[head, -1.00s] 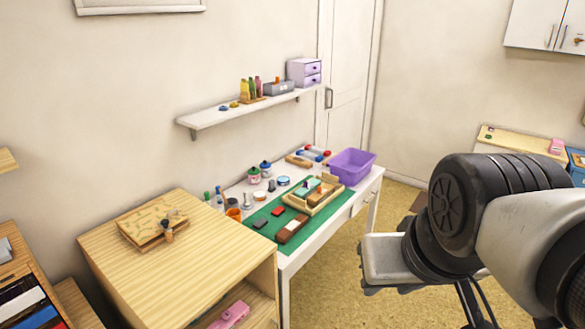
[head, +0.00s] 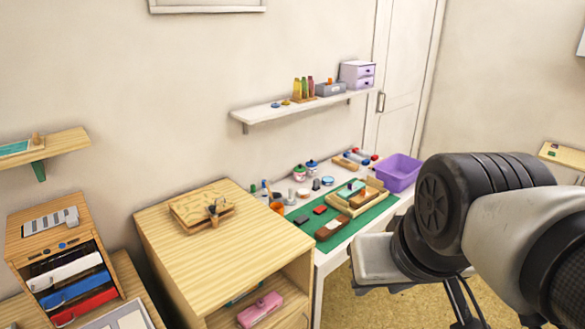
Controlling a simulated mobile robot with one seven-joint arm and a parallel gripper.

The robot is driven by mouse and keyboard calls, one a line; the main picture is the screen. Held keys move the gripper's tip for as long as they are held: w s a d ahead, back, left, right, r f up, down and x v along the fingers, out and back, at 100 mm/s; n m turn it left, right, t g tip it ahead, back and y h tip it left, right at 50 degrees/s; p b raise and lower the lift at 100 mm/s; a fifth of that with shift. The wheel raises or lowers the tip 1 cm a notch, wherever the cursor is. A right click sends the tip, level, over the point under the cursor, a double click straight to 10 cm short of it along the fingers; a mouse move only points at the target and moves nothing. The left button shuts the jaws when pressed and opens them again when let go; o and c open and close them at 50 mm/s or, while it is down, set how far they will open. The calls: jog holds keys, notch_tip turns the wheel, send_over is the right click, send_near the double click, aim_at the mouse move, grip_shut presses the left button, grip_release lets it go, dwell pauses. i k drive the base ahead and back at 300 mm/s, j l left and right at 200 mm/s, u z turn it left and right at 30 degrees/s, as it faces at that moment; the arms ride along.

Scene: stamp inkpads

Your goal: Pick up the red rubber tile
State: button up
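A small flat red piece (head: 320,210), which looks like the red rubber tile, lies on the green mat (head: 370,221) on the white table. A small dark piece (head: 301,219) lies just left of it, and a brown block with a pale top (head: 332,229) lies in front of it. My arm fills the right side of the head view, in front of the table's right end. The fingers of my gripper do not show, and the red piece is well away from the visible arm links.
A wooden tray (head: 376,203) and a purple bin (head: 397,174) stand on the table's right part. Jars and an orange cup (head: 278,207) line its left and back. A wooden cabinet (head: 165,249) adjoins the table's left end; a shelf (head: 290,112) hangs above.

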aim_at(320, 210)
jog(key=i+l+u, duration=0.1)
jog(key=u, duration=0.6)
jog(key=i+l+u, duration=0.25)
jog(key=l+u, duration=0.5)
jog(key=l, duration=0.2)
jog(key=i+l+u, duration=0.1)
jog(key=l, duration=0.45)
jog(key=i+l+u, duration=0.1)
jog(key=l, duration=0.5)
jog(key=i+l, duration=0.1)
jog(key=l, duration=0.7)
jog(key=i+l, duration=0.1)
jog(key=l, duration=0.7)
jog(key=u, duration=0.05)
